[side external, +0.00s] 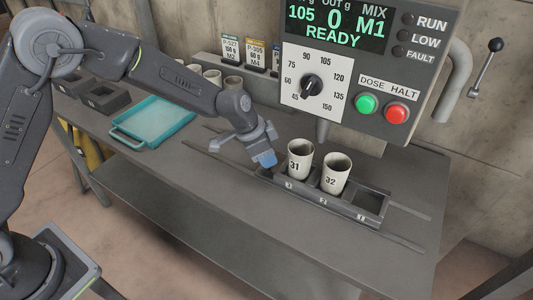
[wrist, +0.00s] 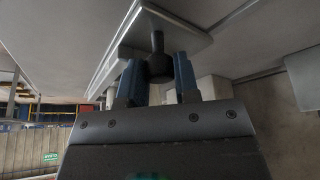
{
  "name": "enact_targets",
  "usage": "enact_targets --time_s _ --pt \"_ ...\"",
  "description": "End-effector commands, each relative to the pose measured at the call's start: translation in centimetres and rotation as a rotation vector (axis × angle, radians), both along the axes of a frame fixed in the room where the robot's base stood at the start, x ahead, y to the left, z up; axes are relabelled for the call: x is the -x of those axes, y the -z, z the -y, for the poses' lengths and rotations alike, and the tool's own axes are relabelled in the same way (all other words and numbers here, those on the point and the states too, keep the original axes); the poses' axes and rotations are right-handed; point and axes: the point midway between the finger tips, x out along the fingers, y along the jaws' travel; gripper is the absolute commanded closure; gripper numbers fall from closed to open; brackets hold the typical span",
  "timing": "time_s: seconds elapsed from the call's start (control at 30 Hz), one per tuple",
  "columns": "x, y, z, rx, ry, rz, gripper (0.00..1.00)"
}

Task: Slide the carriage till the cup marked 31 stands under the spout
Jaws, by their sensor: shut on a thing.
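The carriage (side external: 343,212) sits on its rail, with slots labelled 3, 2 and 1 from left to right. The cup marked 31 (side external: 300,161) stands upright in slot 3. The cup marked 32 (side external: 335,176) stands in slot 2; slot 1 is empty. The spout (side external: 322,131) hangs below the control panel. In the picture its tip shows between the two cups; exact alignment is hard to judge. My gripper (side external: 265,161) is at the carriage's left end. In the wrist view its blue fingers are shut on a black knob (wrist: 158,62).
The control panel (side external: 350,95) reads READY and overhangs the bench behind the cups. A teal tray (side external: 160,122) lies left on the bench. More cups (side external: 213,77) and labelled cards (side external: 255,55) stand at the back. The rail (side external: 405,240) continues bare to the right.

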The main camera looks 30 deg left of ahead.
Motion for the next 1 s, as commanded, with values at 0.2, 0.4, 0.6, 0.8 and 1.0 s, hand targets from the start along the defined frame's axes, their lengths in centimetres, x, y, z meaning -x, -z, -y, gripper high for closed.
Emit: enact_targets --time_s 0.2,0.4,0.6,0.8,1.0 --pt "-0.1 0.0 3.0 0.002 0.004 0.003 1.00" --pt "-0.1 -0.1 4.7 0.004 0.000 0.004 1.00" --pt "-0.1 -0.1 4.9 0.005 0.001 0.005 1.00" --pt "0.0 -0.1 4.9 0.005 0.002 0.003 0.55" --pt "0.0 -0.1 4.7 0.003 0.001 0.002 0.46"
